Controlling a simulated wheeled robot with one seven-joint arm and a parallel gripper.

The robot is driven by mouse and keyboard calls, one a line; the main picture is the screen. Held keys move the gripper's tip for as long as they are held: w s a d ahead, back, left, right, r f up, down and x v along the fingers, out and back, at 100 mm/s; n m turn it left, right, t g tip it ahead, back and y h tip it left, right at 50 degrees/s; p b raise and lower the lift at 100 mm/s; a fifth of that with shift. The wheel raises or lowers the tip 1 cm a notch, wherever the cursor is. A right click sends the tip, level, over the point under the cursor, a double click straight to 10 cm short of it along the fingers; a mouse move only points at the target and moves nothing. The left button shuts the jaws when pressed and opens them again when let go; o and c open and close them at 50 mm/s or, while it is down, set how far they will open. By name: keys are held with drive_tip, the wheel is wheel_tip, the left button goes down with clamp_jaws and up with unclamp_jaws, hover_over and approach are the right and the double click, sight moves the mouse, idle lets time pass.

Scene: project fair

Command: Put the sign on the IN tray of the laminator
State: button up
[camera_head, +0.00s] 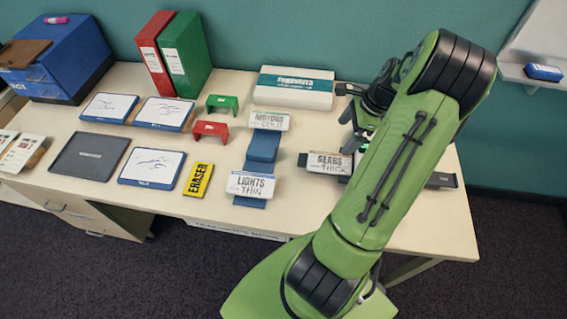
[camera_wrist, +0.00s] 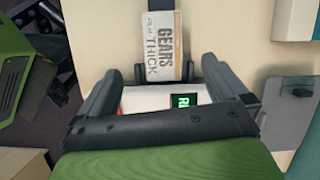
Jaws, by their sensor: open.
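The GEARS/THICK sign (camera_head: 329,164) lies on a dark tray (camera_head: 303,160), which sticks out to the left of the laminator in the head view. My arm hides most of the laminator; a dark tray (camera_head: 441,180) shows on its right. In the wrist view the sign (camera_wrist: 163,46) sits with its near end between two dark guides at the white laminator body (camera_wrist: 150,98), which has a green-lit display (camera_wrist: 184,100). My gripper (camera_wrist: 160,62) is open above the laminator, its fingers on either side of the sign's near end, apart from it. No IN label is readable.
The MOTORS/COLD sign (camera_head: 269,121) and LIGHTS/THIN sign (camera_head: 250,185) lie on a blue stand (camera_head: 262,152). A white and teal box (camera_head: 294,88) stands behind. Red (camera_head: 210,130) and green (camera_head: 222,103) brackets, a yellow eraser (camera_head: 198,180) and whiteboards are left.

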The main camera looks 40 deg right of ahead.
drive_tip(key=w+a+r+n+h, duration=0.2)
drive_tip(key=a+r+n, duration=0.5)
drive_tip(key=a, duration=0.4)
drive_tip(key=w+a+r+n+h, duration=0.1)
drive_tip(key=w+a+r+n, duration=0.1)
drive_tip(key=a+r+n, duration=0.7)
drive_tip(key=s+a+r+n+t, duration=0.1)
drive_tip(key=s+a+n+t, duration=0.1)
drive_tip(key=s+a+n, duration=0.8)
drive_tip(key=shift+s+a+r+t, duration=0.25)
drive_tip(key=shift+a+t, duration=0.05)
drive_tip(key=shift+a, duration=0.85)
